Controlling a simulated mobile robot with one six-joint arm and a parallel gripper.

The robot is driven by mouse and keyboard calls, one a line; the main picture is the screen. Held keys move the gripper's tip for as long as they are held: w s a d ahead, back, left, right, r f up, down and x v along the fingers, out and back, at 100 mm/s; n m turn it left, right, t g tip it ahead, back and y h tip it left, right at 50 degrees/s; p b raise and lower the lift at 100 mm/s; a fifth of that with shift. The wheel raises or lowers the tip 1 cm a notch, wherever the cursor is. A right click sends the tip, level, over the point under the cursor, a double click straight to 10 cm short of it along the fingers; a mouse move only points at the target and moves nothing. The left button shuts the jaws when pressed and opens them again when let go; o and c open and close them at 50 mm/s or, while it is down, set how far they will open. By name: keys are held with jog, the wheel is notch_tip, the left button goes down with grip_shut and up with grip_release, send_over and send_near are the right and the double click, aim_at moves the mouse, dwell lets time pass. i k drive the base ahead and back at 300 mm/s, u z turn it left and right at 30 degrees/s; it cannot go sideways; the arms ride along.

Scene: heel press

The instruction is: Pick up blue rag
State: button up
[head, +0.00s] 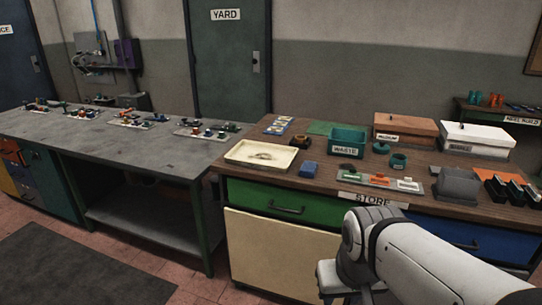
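A small blue folded thing, likely the blue rag (308,169), lies on the wooden top of the store bench (258,187). It sits near the front edge, just right of the cream tray and left of a grey strip with coloured pieces. Nothing covers it. My white arm comes in at the bottom right, in front of the bench and below its top. Its end runs out of the bottom of the picture, so my gripper is not seen.
A cream tray (245,160), a green waste bin (347,141), the grey strip (364,177), a grey block (456,186), a brown box (405,128) and a white box (478,138) stand on the bench. A grey workbench (100,142) with several small parts stands left.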

aim_at(309, 168)
jog(key=u, duration=0.45)
jog(key=i, duration=1.95)
jog(key=z, duration=0.5)
jog(key=k, duration=0.85)
jog(key=z, duration=0.2)
jog(key=i, duration=0.85)
